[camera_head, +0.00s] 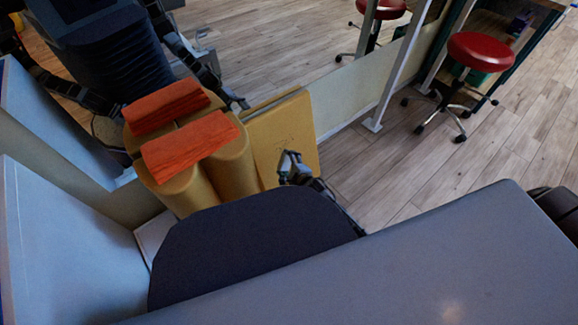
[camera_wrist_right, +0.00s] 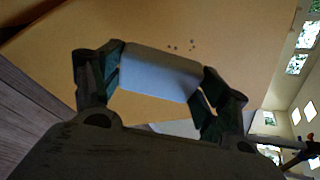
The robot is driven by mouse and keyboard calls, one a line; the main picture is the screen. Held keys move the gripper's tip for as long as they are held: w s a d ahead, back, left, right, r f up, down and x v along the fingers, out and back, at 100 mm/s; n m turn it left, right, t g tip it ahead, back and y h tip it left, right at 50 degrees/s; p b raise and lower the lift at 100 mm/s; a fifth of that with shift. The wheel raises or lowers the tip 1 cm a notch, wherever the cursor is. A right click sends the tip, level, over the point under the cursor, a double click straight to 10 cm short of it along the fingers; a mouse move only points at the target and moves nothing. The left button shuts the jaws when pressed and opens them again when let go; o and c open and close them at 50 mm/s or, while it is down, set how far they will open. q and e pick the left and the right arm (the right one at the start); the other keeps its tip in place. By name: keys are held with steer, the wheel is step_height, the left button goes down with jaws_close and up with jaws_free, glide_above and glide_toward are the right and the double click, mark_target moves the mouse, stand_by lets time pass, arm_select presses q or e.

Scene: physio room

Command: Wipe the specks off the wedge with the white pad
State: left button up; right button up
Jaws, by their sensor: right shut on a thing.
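The yellow wedge (camera_head: 268,130) leans by the mirror in the head view. Its tan face (camera_wrist_right: 235,35) fills much of the right wrist view. A small group of dark specks (camera_wrist_right: 181,45) lies on that face, just beyond the pad. My right gripper (camera_head: 290,160) is in front of the wedge's lower part. In the right wrist view it is shut on the white pad (camera_wrist_right: 160,73), which spans between the two fingers. I cannot tell whether the pad touches the wedge. The pad is not clear in the head view. My left gripper is not directly in view.
An orange towel (camera_head: 190,146) lies on yellow rolls (camera_head: 225,170) left of the wedge. The mirror behind repeats the towel and dark arms. A grey padded table (camera_head: 420,260) fills the front. A red stool (camera_head: 477,50) stands at right on open wooden floor.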

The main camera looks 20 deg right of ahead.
mark_target(281, 149)
steer(key=shift+a+r+b+x, duration=0.15)
steer(key=shift+a+b+x, duration=0.05)
steer(key=shift+b+x, duration=0.75)
steer(key=shift+a+r+b+x, duration=0.1)
steer(key=shift+a+b+x, duration=0.1)
steer(key=shift+b+x, duration=0.7)
arm_select(q)
steer(key=f, duration=0.3)
steer(key=shift+w+d+f+h, duration=0.1)
steer(key=shift+d+f+h, duration=0.2)
arm_select(e)
steer(key=shift+w+f, duration=0.1)
steer(key=shift+w, duration=0.3)
arm_select(q)
steer(key=shift+w+r, duration=0.1)
steer(key=shift+r, duration=0.15)
arm_select(e)
steer(key=shift+a, duration=0.1)
arm_select(q)
steer(key=shift+f, duration=0.25)
arm_select(e)
steer(key=shift+w+f, duration=0.1)
steer(key=shift+w, duration=0.15)
steer(key=shift+w+a+f, duration=0.1)
steer(key=shift+w+a, duration=0.1)
steer(key=shift+w, duration=0.2)
